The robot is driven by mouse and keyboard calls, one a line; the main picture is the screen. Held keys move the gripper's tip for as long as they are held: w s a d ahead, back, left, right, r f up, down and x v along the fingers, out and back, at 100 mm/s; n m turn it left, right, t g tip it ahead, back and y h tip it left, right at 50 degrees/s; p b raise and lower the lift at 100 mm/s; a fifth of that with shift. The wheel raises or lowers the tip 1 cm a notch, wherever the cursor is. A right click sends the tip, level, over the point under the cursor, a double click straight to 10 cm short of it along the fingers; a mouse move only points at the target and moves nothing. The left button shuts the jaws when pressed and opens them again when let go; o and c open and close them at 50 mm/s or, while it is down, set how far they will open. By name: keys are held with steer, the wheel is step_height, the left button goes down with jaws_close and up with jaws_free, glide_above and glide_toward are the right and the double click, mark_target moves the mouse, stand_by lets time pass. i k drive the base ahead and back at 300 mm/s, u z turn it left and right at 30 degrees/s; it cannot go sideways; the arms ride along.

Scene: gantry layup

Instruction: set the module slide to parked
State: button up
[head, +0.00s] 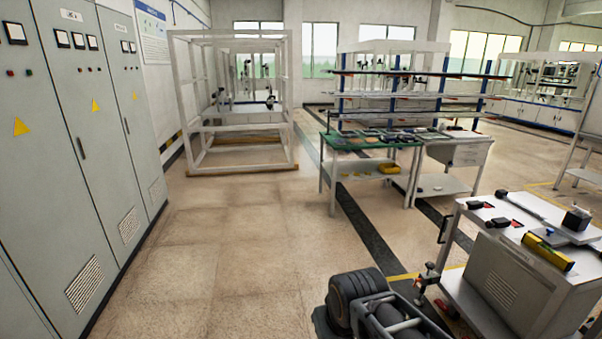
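I cannot pick out the module slide for certain, nor read its setting. My gripper is not in view.
Grey cabinets (75,165) line the left. A green-topped table (350,143) and a rack (440,86) stand mid-room. A low unit with black rollers (355,289) sits at the bottom, close to the cart. The floor (235,240) between cabinets and table is clear.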

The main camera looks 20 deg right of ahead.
mark_target(556, 231)
steer(key=z, duration=0.25)
steer(key=i, duration=1.8)
steer(key=z, duration=1.7)
steer(key=i, duration=1.2)
steer(key=z, duration=1.15)
steer(key=i, duration=0.85)
steer(key=z, duration=0.1)
